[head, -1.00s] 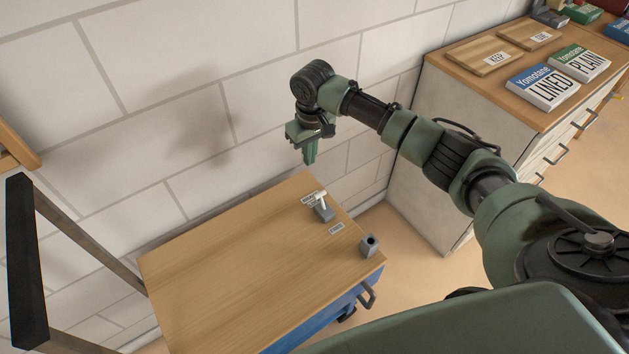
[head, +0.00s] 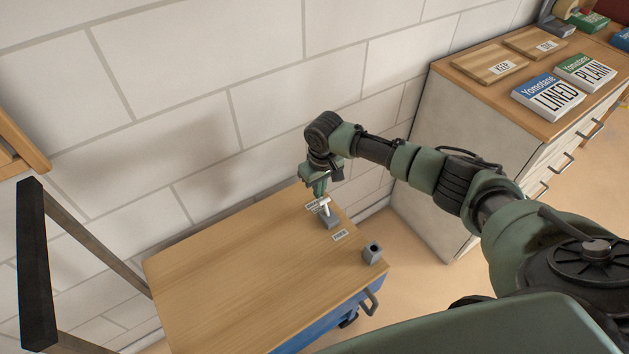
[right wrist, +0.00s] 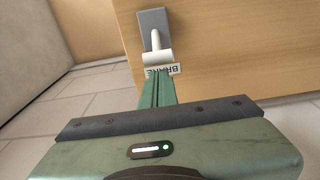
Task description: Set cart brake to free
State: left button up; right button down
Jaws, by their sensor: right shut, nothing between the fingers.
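The cart (head: 230,275) has a wooden top and a blue body. Near the top's back right corner a white brake lever (head: 326,205) stands tilted on a grey base (head: 331,222). A label lies behind it, partly hidden, and reads "BRAKE" in the right wrist view (right wrist: 163,69). A second small label (head: 340,235) lies in front of the base. My right gripper (head: 319,190) is shut and empty, pointing down right beside the lever's top on its far side. In the right wrist view its fingertips (right wrist: 159,75) are close to the lever's white crosspiece (right wrist: 158,57); contact is unclear. My left gripper is out of view.
A grey block with a hole (head: 373,252) stands at the cart top's right edge. The cart's dark handle frame (head: 35,260) rises at left. A white wall runs behind. A drawer cabinet (head: 450,150) with boards and books stands right. Most of the cart top is clear.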

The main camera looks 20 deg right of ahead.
jog(key=shift+s, duration=0.35)
jog(key=shift+r, duration=0.1)
